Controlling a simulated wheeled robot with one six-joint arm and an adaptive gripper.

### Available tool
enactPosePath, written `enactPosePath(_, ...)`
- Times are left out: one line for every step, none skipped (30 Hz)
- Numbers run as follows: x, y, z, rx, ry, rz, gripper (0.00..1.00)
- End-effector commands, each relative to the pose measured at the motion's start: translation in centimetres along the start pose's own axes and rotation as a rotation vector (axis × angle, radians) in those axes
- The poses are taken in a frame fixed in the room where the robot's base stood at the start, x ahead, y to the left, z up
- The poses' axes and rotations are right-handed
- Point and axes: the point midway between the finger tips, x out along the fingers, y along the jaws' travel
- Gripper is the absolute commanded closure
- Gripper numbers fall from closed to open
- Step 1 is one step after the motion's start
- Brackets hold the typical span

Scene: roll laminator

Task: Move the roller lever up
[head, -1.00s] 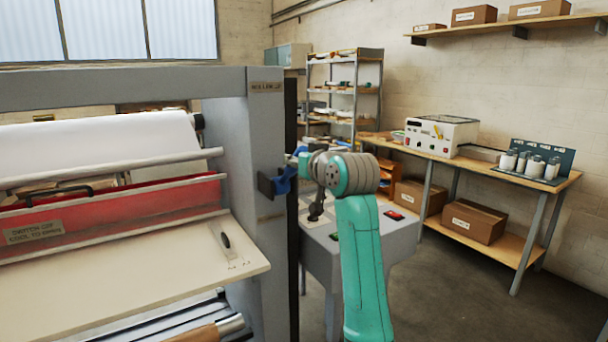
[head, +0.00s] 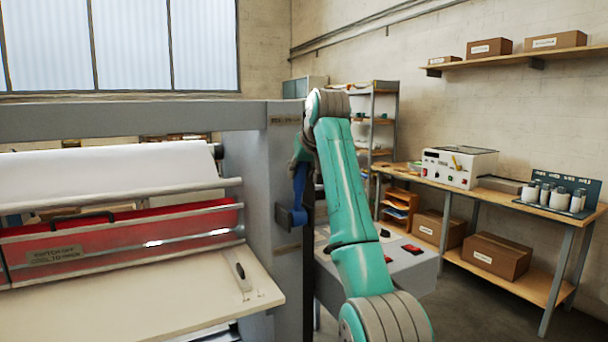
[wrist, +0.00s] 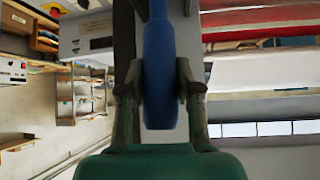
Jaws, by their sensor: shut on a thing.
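The blue roller lever (head: 299,188) is on the right end post of the laminator (head: 250,170). It stands roughly upright, its lower end at a blue hub (head: 296,217) beside the post. My gripper (head: 303,150) is at the lever's upper end, partly hidden behind my arm in the head view. In the wrist view the blue lever handle (wrist: 160,80) lies between the two fingers of my gripper (wrist: 160,92), with a finger against each side.
A red guard (head: 130,240) and pale feed table (head: 150,300) are left of the post. A grey control cabinet (head: 410,272) with red buttons stands close behind my arm. A workbench (head: 500,200) runs along the right wall, with open floor before it.

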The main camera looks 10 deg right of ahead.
Motion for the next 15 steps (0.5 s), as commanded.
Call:
enactPosePath(0.2, -0.1, -0.2, -0.001, -0.019, 0.002, 1.0)
enactPosePath(0.2, -0.1, -0.3, -0.002, -0.028, 0.004, 1.0)
enactPosePath(0.4, -0.1, -0.5, -0.003, -0.042, 0.005, 1.0)
enactPosePath(0.5, -0.1, -0.6, -0.004, -0.051, 0.006, 1.0)
enactPosePath(0.6, -0.1, -0.7, -0.005, -0.06, 0.007, 1.0)
enactPosePath(0.7, -0.2, -0.8, -0.006, -0.072, 0.009, 1.0)
enactPosePath(0.8, -0.2, -0.9, -0.007, -0.081, 0.01, 1.0)
enactPosePath(0.8, -0.2, -1.0, -0.008, -0.088, 0.011, 1.0)
enactPosePath(0.9, -0.2, -1.1, -0.009, -0.099, 0.012, 1.0)
enactPosePath(1.0, -0.3, -1.2, -0.01, -0.106, 0.013, 1.0)
enactPosePath(1.1, -0.3, -1.2, -0.01, -0.113, 0.014, 1.0)
enactPosePath(1.2, -0.3, -1.3, -0.011, -0.122, 0.015, 1.0)
enactPosePath(1.2, -0.3, -1.4, -0.012, -0.127, 0.016, 1.0)
enactPosePath(1.3, -0.3, -1.4, -0.013, -0.133, 0.017, 1.0)
enactPosePath(1.4, -0.3, -1.5, -0.013, -0.14, 0.018, 1.0)
